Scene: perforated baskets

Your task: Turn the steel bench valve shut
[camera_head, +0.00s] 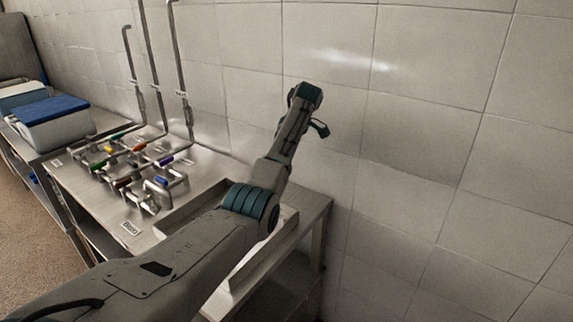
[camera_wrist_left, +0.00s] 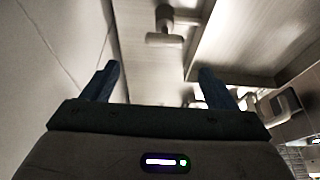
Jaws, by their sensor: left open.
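A cluster of steel pipe valves (camera_head: 130,165) with coloured handles stands on the steel bench (camera_head: 105,205) in the head view. Green, orange, purple, red and blue handles show; I cannot tell which one is the steel bench valve. My left gripper (camera_head: 310,108) is raised in front of the tiled wall, right of the valves and well apart from them. In the left wrist view its two blue fingers (camera_wrist_left: 158,85) are spread with nothing between them. A grey T-shaped fitting (camera_wrist_left: 165,38) shows beyond the fingers, blurred. My right gripper is not in view.
A tiled wall (camera_head: 440,120) runs along the back of the bench. Upright pipes (camera_head: 180,70) rise behind the valves. A blue-lidded box (camera_head: 52,122) stands at the left. A sunken basin (camera_head: 190,210) lies under my left arm. Small labels mark the bench.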

